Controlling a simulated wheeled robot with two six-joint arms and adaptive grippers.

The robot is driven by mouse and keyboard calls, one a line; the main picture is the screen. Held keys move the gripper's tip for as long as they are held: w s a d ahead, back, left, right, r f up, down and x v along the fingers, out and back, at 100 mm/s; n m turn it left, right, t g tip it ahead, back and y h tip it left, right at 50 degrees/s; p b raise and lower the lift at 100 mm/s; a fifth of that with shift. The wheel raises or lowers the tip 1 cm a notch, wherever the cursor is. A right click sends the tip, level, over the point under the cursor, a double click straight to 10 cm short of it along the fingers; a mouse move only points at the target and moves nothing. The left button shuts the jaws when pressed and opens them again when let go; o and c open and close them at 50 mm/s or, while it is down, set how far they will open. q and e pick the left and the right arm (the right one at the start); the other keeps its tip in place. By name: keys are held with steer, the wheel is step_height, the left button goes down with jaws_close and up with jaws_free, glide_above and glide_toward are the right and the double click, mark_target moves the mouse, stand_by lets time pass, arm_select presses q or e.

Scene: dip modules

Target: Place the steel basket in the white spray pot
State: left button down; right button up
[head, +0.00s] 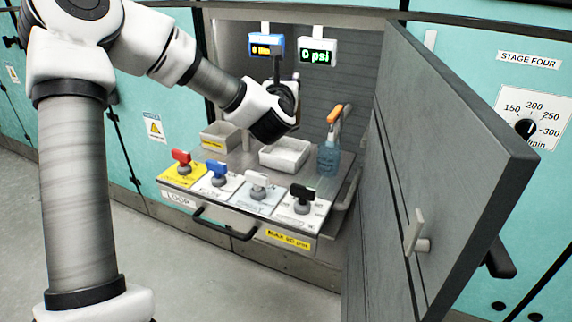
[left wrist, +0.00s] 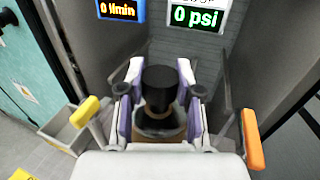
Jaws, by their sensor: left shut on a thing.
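My left gripper (head: 290,97) is above the grey bench inside the open cabinet, shut on a dark-topped thing. In the left wrist view the dark upright handle (left wrist: 160,88) stands between the fingers, with a tan and grey part low down. I take it to be the steel basket, but its body is mostly hidden by the gripper. A white rectangular pot (head: 285,154) sits on the bench below and near the gripper. A second pale pot (head: 220,136) with a yellow label stands to its left. The labels are too small to tell which is the spray pot. My right gripper is not seen.
A blue bottle with an orange top (head: 329,157) stands right of the white pot. Red, blue, white and black valve handles (head: 258,182) line the bench front. The open grey door (head: 440,150) closes off the right. Two displays (head: 317,54) hang behind.

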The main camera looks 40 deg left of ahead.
mark_target(297, 114)
arm_select(q)
step_height(297, 114, down, 9)
steer(key=shift+f+b, duration=0.1)
steer(key=shift+b, duration=0.9)
steer(key=shift+f, duration=0.1)
steer(key=c, duration=0.8)
jaws_free()
